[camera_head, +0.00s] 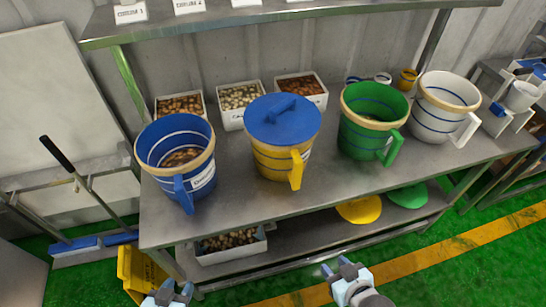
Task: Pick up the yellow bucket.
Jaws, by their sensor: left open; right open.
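The yellow bucket (272,160) stands upright on the metal table (225,217). A blue lid (284,120) covers its top and its yellow handle (296,171) faces the front. My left gripper (168,292) is open and empty at the bottom edge, in front of the table and left of the bucket. My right gripper (338,268) is open and empty at the bottom, in front of the table and right of the bucket. Both are apart from the bucket.
A blue bucket (200,178) stands left of the yellow one. A green bucket (360,138) and a white bucket (432,127) stand to its right. White boxes (236,121) of nuts line the back. An upper shelf (225,24) overhangs. Lids (358,209) lie below.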

